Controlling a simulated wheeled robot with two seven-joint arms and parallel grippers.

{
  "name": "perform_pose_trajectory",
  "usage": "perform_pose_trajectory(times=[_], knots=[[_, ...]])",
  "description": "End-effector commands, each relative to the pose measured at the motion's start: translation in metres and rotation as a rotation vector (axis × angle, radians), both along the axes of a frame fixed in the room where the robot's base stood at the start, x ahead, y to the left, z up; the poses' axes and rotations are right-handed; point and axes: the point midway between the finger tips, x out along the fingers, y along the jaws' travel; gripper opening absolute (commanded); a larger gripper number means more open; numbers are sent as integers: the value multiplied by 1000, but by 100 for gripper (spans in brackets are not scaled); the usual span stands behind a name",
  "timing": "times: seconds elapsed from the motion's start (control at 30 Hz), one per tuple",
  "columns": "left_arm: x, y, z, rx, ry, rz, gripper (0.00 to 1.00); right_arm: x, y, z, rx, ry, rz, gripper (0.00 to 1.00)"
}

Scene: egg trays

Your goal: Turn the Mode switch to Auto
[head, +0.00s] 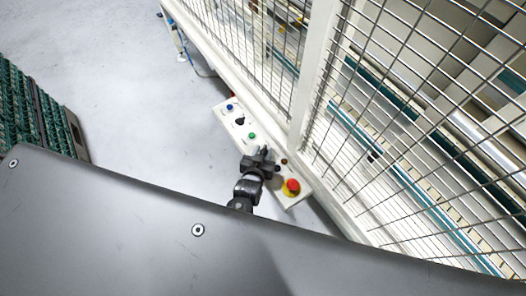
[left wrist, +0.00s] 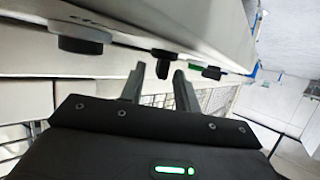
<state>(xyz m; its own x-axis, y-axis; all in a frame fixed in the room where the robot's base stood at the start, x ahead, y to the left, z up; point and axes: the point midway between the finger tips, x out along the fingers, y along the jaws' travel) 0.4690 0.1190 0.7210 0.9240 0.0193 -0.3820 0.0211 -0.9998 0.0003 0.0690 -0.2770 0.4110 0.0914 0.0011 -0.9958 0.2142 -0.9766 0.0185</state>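The control panel (head: 223,117) is a pale box on the white fence. It carries a blue button (head: 229,107), a black switch (head: 239,121), a green button (head: 252,136), a small dark knob (head: 284,161) and a red emergency stop (head: 291,187). I cannot read which is the Mode switch. My left gripper (head: 266,153) is over the panel between the green button and the emergency stop. In the left wrist view its fingers (left wrist: 158,72) are apart and empty. A black knob (left wrist: 162,54) shows near the gap between the tips; contact cannot be told. My right gripper is not seen.
The mesh fence (head: 310,90) rises right behind the panel, with conveyor rails inside it. A stack of green trays (head: 30,110) stands at the far left. The grey floor (head: 120,60) between them is clear.

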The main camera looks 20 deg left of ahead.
Motion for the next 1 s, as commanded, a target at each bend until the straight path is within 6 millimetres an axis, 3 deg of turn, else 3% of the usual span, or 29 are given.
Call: perform_pose_trajectory(times=[0.17,0.6,1.0], knots=[[-16,-1,5,-1,2,-1,32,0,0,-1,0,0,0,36],[-89,-2,35,0,0,0,32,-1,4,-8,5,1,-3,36],[-99,-2,41,0,-1,0,32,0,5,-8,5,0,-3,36]])
